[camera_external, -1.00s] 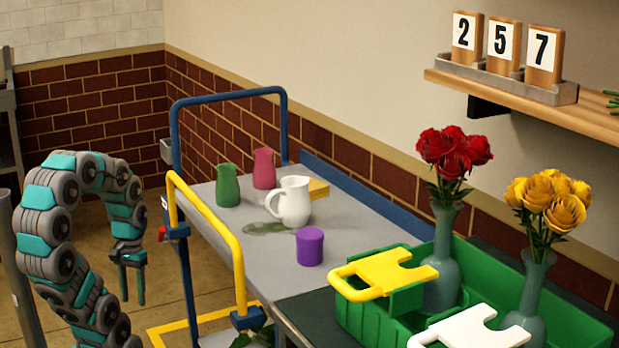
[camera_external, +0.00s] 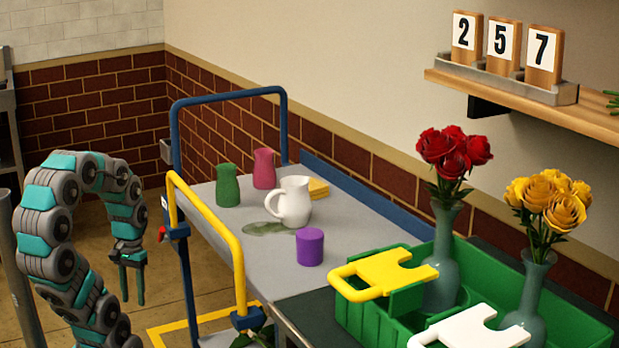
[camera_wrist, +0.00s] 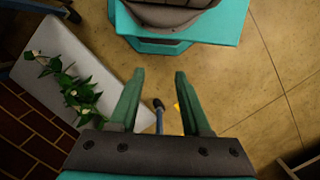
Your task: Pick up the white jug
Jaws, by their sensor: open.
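The white jug (camera_external: 291,203) stands upright on the grey top of the cart (camera_external: 240,258), its handle toward the left. My gripper (camera_external: 132,285) hangs pointing down to the left of the cart, outside its yellow rail and well apart from the jug. In the wrist view my gripper (camera_wrist: 157,100) is open and empty, with its two green fingers spread over the floor. The jug does not show in the wrist view.
The yellow rail (camera_external: 212,222) edges the cart. A green crate (camera_external: 388,318) with flower vases is at right. Leafy stems (camera_wrist: 72,88) lie on a pale surface.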

